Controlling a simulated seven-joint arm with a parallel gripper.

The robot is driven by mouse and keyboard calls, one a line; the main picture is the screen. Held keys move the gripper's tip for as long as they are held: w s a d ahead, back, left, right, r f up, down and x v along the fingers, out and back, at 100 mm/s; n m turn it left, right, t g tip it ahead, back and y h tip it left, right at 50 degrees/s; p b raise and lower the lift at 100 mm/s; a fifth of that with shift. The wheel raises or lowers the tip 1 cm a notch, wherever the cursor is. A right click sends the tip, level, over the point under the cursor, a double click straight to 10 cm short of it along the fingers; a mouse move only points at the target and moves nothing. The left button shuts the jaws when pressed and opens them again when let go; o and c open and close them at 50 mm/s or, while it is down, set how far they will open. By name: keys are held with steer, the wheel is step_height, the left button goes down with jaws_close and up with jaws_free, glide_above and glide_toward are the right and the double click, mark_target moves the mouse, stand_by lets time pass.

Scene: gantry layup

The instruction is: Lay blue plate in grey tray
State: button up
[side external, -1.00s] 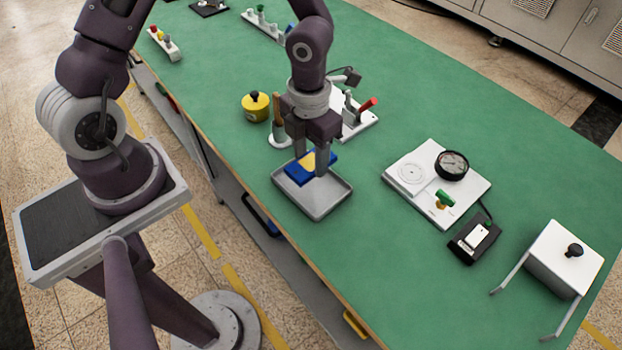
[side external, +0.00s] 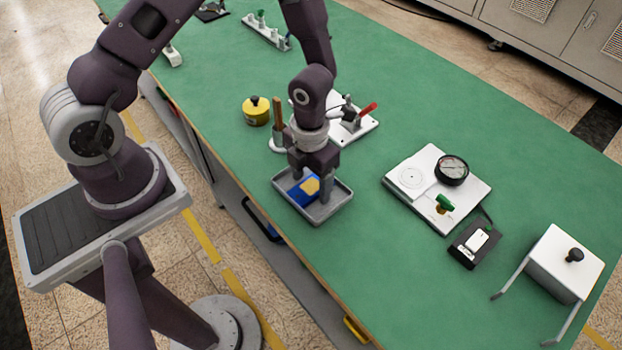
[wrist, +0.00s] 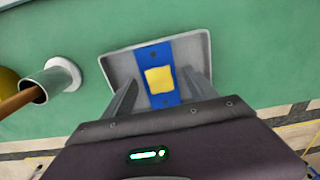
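The blue plate (side external: 300,192) with a yellow patch lies in the grey tray (side external: 337,207), apparently flat on its floor. In the wrist view the plate (wrist: 152,56) runs lengthwise across the tray (wrist: 117,67), close to its middle. My gripper (side external: 311,184) points down over the tray, with its fingers reaching low inside it. In the wrist view my gripper (wrist: 159,82) has one finger on each side of the plate, with a narrow gap seeming to show at each. The near end of the plate is hidden by my gripper body.
A grey cup with a brown handle (side external: 278,140) stands close behind the tray, near a yellow pot (side external: 256,111). A toggle clamp on a white base (side external: 352,122) stands behind. A gauge board (side external: 420,180) is to the right. Green table is clear in front.

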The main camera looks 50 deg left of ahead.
step_height(320, 180, up, 12)
step_height(320, 180, up, 12)
steer(key=r+n+t+y, duration=0.1)
steer(key=n+t+y, duration=0.15)
steer(key=n, duration=1.45)
glide_above(310, 186)
steer(key=s+a, duration=0.6)
steer(key=s+r+n+t+h, duration=0.1)
steer(key=s+r+n, duration=0.2)
steer(key=n, duration=0.6)
steer(key=s+d+r+n+t+h, duration=0.1)
steer(key=s+r+n, duration=0.3)
steer(key=n, duration=0.5)
steer(key=shift+s+d+t, duration=0.2)
steer(key=shift+s+t, duration=0.35)
steer(key=shift+s, duration=0.5)
